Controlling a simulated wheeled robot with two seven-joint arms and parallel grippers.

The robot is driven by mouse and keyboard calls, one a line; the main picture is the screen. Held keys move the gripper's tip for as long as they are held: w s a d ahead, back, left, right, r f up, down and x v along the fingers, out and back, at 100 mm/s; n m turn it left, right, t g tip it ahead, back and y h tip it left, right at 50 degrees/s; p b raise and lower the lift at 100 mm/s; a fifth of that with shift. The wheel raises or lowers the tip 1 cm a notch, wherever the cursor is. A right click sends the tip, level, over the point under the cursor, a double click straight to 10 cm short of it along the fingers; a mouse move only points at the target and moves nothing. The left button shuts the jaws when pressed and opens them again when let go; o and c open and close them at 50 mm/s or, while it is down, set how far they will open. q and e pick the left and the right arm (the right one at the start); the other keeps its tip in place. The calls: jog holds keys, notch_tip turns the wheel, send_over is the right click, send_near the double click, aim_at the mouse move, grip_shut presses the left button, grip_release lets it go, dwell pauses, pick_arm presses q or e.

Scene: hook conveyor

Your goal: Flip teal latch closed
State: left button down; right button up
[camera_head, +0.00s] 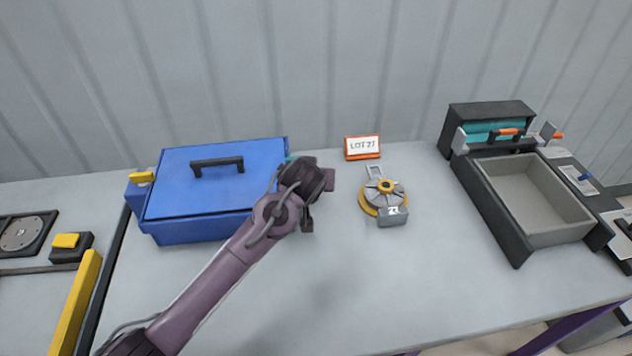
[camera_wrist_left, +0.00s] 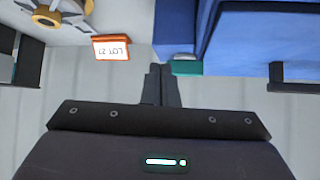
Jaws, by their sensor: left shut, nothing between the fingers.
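The blue box (camera_head: 185,222) stands at the left of the table with its lid down and a black handle on top. The teal latch (camera_wrist_left: 187,67) is on the box's side and shows next to my fingertips in the left wrist view; only a sliver (camera_head: 292,158) shows in the head view, behind my wrist. My left gripper (camera_wrist_left: 160,72) is shut and empty, close beside the teal latch; contact cannot be told. In the head view my left gripper (camera_head: 316,180) is at the box's right end, its fingertips mostly hidden. My right gripper is not in view.
A yellow latch (camera_head: 143,177) is at the box's left end. An orange-framed LOT 27 sign (camera_head: 362,147) and a round grey-yellow part (camera_head: 383,195) stand right of my gripper. A grey open tray (camera_head: 530,190) is at the right. The table's front middle is clear.

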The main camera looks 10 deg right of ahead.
pick_arm(q)
jog(key=d+b+v, duration=0.1)
jog(key=b+v, duration=0.1)
jog(key=v, duration=0.4)
jog(key=shift+s+a+r, duration=0.25)
jog(key=shift+s+r, duration=0.05)
jog(key=shift+r, duration=0.15)
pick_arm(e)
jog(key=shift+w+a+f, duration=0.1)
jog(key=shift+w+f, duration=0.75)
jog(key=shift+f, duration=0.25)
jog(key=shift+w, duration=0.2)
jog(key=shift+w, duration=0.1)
